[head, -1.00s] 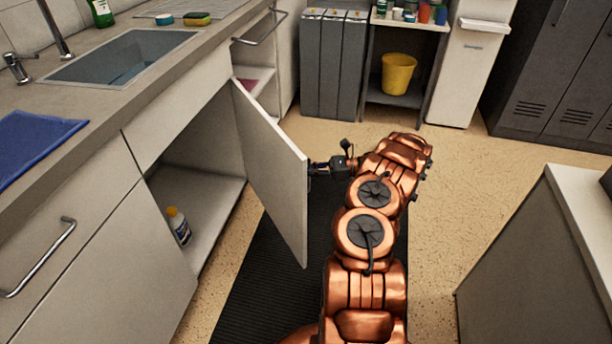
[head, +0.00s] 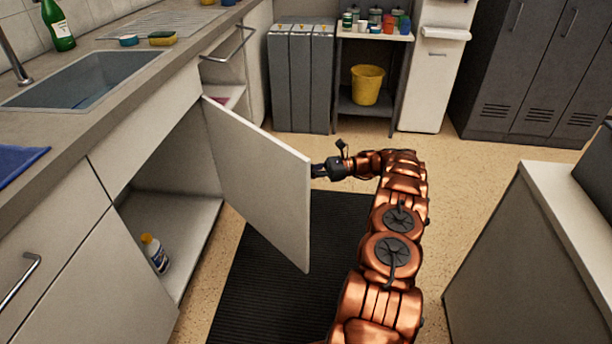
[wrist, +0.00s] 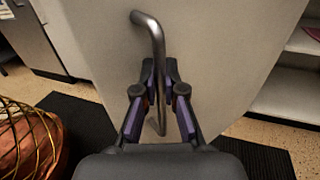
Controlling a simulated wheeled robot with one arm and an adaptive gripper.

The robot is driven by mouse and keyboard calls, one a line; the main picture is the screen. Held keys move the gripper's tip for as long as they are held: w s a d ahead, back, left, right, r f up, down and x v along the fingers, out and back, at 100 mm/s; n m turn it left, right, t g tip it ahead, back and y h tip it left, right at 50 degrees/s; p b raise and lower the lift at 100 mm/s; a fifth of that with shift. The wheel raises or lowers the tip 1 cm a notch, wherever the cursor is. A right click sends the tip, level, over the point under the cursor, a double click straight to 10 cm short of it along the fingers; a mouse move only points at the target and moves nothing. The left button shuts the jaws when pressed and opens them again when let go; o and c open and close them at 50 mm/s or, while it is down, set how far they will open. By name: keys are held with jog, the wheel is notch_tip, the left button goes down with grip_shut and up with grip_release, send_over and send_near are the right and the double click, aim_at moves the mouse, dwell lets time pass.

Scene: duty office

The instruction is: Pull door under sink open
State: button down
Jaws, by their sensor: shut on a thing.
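The door under the sink (head: 258,172) stands wide open, swung out from the cabinet over the dark mat. My gripper (head: 318,170) is at the door's outer face, near its free edge. In the wrist view, the door (wrist: 225,60) fills the middle, and its metal bar handle (wrist: 152,38) runs down between the fingers. My gripper (wrist: 158,92) is shut on the handle. In the head view the handle is hidden behind the door. The sink (head: 85,78) is set in the counter above the open cabinet.
A white bottle with a yellow cap (head: 155,253) stands inside the open cabinet. A black mat (head: 262,290) lies on the floor under the door. A grey cabinet with a white top (head: 520,250) stands at the right. A yellow bucket (head: 367,85) sits on a far shelf.

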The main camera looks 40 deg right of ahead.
jog(key=shift+d, duration=0.25)
dwell(0.3)
jog(key=c, duration=1.2)
grip_release()
jog(key=shift+c, duration=0.2)
jog(key=shift+r, duration=0.1)
